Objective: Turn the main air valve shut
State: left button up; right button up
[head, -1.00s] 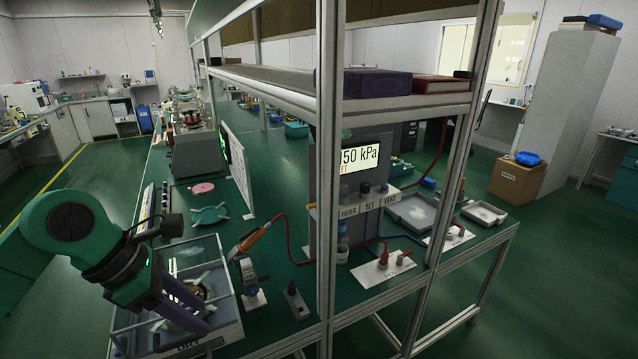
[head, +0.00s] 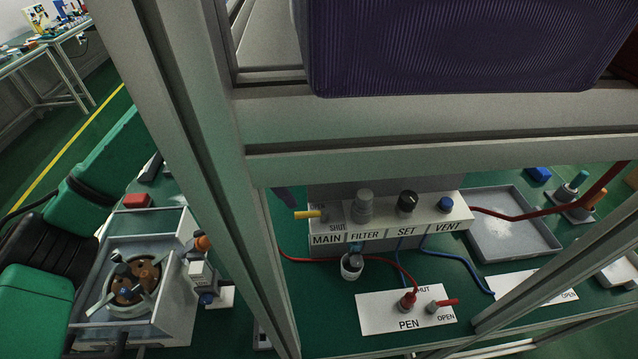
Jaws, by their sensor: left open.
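The main air valve's yellow lever (head: 308,214) lies level at the left end of the grey panel (head: 455,214), above the word MAIN. It points left, and SHUT is printed to its lower right. My left gripper (head: 288,198) is mostly hidden behind the rack's upright. Only a dark finger shows, just left of and above the lever's tip. The gripper is open, and I cannot tell whether it touches the lever. My right gripper is not in view.
Rack uprights (head: 205,150) and a shelf beam (head: 420,130) stand in front of the panel. FILTER, SET (head: 408,203) and VENT (head: 446,204) knobs sit right of the lever. A PEN plate (head: 375,322) with red fittings lies below. A lapping machine (head: 133,285) stands left.

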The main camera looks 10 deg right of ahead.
aim_at(304, 213)
pick_arm(q)
jog(key=f, duration=0.1)
jog(key=s+f+p, duration=0.1)
jog(key=shift+s+d+f, duration=0.15)
jog(key=shift+d+f, duration=0.15)
jog(key=shift+d, duration=0.1)
jog(key=x, duration=0.1)
jog(key=p+x, duration=0.1)
jog(key=shift+w+d+f, duration=0.35)
jog(key=shift+w+f, duration=0.1)
jog(key=shift+f, duration=0.1)
jog(key=shift+s+r, duration=0.1)
jog(key=shift+s, duration=0.05)
grip_shut()
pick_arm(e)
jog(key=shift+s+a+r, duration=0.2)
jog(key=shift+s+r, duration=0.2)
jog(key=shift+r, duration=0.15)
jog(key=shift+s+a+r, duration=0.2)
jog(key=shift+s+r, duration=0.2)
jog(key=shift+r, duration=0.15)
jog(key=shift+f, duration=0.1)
